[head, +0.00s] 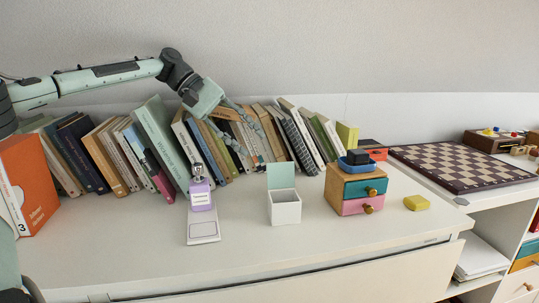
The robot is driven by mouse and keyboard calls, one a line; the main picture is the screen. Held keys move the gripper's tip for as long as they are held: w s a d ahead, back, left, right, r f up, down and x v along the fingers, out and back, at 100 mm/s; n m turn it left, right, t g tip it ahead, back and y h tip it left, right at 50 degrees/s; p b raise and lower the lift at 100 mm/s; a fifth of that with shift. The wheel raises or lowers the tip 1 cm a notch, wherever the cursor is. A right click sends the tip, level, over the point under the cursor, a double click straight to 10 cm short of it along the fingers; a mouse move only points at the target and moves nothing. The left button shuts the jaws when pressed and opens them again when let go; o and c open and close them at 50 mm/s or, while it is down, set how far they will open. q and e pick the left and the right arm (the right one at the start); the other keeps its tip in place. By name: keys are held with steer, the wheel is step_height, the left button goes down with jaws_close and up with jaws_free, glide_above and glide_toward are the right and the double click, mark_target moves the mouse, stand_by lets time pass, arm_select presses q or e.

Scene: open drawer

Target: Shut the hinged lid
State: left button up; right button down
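A small white box (286,209) stands on the white desk top, open at the top. Its pale green hinged lid (281,175) stands upright at the box's back edge. My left gripper (252,142) reaches in from the left, in front of the row of books. Its two fingers are spread and empty, pointing down to the right. It is above and behind the lid, slightly to its left, and seems apart from it. My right gripper is not in view.
A purple-labelled bottle (202,195) stands on a white pad (203,227) left of the box. A small wooden drawer unit (342,190) stands to the right, with a yellow block (417,203) beside it. Leaning books (160,140) line the back. The desk's front strip is clear.

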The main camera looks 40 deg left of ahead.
mark_target(280, 175)
arm_select(q)
steer(key=x, duration=0.7)
steer(key=shift+d, duration=0.15)
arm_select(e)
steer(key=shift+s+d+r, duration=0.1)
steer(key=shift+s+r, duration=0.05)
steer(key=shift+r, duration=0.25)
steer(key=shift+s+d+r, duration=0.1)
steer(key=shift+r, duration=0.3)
arm_select(q)
steer(key=shift+f, duration=0.1)
jaws_close()
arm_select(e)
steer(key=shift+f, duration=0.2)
